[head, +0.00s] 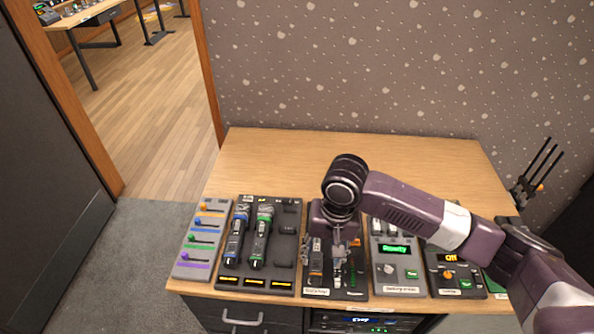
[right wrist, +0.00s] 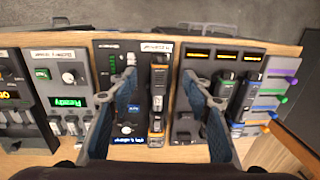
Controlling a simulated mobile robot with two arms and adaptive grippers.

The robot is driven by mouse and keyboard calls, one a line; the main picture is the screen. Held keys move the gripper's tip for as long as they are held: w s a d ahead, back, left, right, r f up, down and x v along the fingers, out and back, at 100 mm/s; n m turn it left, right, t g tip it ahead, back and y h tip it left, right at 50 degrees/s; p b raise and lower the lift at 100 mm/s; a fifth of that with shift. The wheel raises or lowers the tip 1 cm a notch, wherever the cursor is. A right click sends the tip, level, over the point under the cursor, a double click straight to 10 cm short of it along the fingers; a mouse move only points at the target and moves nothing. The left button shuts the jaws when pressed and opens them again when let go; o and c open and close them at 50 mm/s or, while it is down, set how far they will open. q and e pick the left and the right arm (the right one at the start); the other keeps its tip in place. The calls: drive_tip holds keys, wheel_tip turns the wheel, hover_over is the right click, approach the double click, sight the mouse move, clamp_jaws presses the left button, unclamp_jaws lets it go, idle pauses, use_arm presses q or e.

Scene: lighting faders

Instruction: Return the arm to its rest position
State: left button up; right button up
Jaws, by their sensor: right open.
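My right arm (head: 405,205) reaches in from the right over the desk. My right gripper (head: 337,272) points down over a dark control panel (head: 318,292) near the desk's front edge. In the right wrist view the gripper (right wrist: 160,80) is open, with its two blue-grey fingers wide apart. Between the fingers is a black and orange slider piece (right wrist: 157,90) on that panel. I see nothing held. Whether the fingertips touch the panel I cannot tell. The arm and gripper hide part of the panel in the head view. My left gripper is not in view.
Left of the gripper are a charger-like panel with two handheld units (head: 262,235) and a grey panel with coloured sliders (head: 203,245). Right of it are a box with a green display (head: 394,249) and one reading Off (head: 451,258). The desk's back (head: 290,160) is clear.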

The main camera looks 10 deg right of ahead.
drive_tip(key=s+a+f+n+t+y, duration=0.25)
drive_tip(key=s+a+n, duration=0.25)
drive_tip(key=s+a, duration=0.3)
drive_tip(key=s+d+f+h, duration=0.3)
drive_tip(key=s+d, duration=0.7)
drive_tip(key=d, duration=0.4)
wheel_tip(320, 180, down, 28)
drive_tip(key=s+r+b, duration=0.1)
drive_tip(key=s+b, duration=0.1)
drive_tip(key=s+d+f+g+b, duration=0.1)
drive_tip(key=s+d+f, duration=0.2)
drive_tip(key=s+f, duration=1.4)
drive_tip(key=shift+f+n+g, duration=0.3)
drive_tip(key=shift+f+g, duration=0.05)
drive_tip(key=shift+f, duration=0.6)
